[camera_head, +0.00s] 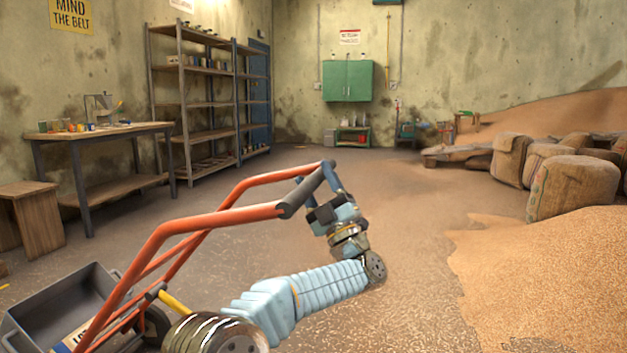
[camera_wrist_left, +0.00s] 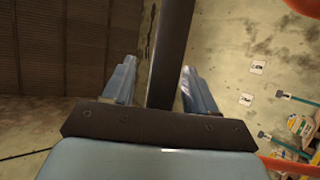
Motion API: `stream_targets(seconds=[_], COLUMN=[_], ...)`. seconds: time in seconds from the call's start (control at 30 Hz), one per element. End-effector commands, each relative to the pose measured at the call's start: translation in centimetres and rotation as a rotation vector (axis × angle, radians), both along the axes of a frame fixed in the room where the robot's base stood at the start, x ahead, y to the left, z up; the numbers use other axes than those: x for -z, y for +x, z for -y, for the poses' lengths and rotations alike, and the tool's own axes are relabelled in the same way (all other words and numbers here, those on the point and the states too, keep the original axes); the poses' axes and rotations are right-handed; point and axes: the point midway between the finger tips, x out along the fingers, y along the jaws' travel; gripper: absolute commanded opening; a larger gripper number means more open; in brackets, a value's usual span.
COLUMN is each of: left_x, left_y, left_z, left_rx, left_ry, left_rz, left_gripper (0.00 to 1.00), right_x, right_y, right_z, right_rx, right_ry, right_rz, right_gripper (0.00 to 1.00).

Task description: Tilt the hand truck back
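The hand truck has an orange-red tube frame (camera_head: 200,221) that rises from the lower left of the head view to a dark crossbar grip (camera_head: 307,190). My left gripper (camera_head: 331,178) is at the far end of this grip. In the left wrist view the dark grip (camera_wrist_left: 172,45) runs between my two blue fingers (camera_wrist_left: 160,85). A gap shows beside the left-hand finger, so the gripper looks open around the bar. Contact on the other side is unclear. The truck's lower part is mostly hidden or cut off. My right gripper is not in view.
A grey bin (camera_head: 58,309) with a label sits at the truck's lower left. A workbench (camera_head: 100,130), a stool (camera_head: 30,190) and shelves (camera_head: 207,135) stand at left. Filled sacks (camera_head: 575,185) and a grain heap (camera_head: 550,270) lie at right. The middle floor is clear.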

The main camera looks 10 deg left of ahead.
Motion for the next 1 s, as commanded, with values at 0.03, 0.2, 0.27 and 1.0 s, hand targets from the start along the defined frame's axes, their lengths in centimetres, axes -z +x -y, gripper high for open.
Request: stream_targets(seconds=[0.03,0.2,0.27,1.0], left_x=[-0.1,-0.1,0.1,10.1], left_y=[0.0,-0.1,-0.2,-5.8], left_z=[-0.1,-0.2,-0.1,6.9], left_rx=[-0.001,-0.003,-0.004,0.000], left_ry=[-0.001,-0.001,-0.002,0.000], left_rz=[0.001,0.004,0.003,0.001], left_gripper=[0.57,0.57,0.57,0.57], right_x=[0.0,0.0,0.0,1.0], right_y=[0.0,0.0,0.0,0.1], right_z=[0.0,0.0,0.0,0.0], right_rx=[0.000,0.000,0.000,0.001], right_ry=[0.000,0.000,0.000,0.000], right_rz=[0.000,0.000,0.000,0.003], right_gripper=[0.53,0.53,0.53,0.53])
